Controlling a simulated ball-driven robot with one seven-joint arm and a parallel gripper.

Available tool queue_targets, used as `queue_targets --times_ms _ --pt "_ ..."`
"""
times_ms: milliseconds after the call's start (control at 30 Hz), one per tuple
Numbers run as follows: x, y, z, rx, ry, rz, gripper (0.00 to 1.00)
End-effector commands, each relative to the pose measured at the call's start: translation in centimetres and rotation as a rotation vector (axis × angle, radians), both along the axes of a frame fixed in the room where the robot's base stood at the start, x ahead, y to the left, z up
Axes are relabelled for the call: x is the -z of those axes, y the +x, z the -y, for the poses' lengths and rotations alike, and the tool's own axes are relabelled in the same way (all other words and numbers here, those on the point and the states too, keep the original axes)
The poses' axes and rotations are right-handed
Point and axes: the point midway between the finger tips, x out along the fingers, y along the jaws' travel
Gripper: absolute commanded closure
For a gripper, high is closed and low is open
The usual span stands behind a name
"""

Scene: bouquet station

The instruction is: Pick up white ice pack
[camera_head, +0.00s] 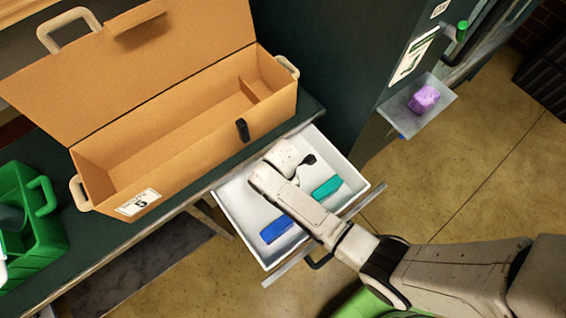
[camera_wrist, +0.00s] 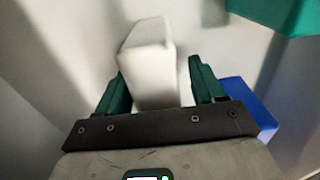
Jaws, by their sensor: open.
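The white ice pack (camera_wrist: 147,68) is a pale block in the wrist view, standing between the two dark green fingers of my gripper (camera_wrist: 158,63). My gripper is open, with a visible gap beside the right finger; whether the left finger touches the pack is unclear. In the head view my arm reaches into an open white drawer (camera_head: 237,205), and I cannot make out the white pack there; my arm covers part of the drawer.
A blue pack (camera_head: 277,229) and a teal pack (camera_head: 326,188) lie in the drawer; the blue pack is close to my right finger in the wrist view (camera_wrist: 247,103). An open cardboard box (camera_head: 190,150) stands behind the drawer. A purple block (camera_head: 424,99) sits on a side tray.

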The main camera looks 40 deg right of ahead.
Motion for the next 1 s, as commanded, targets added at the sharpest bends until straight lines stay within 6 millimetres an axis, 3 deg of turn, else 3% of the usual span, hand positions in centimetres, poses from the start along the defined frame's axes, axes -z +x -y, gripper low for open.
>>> queue_targets --times_ms 300,1000 --pt "0.34 0.05 -0.02 0.000 0.000 0.002 0.34" --pt "0.28 0.08 -0.01 0.000 0.000 0.002 1.00"
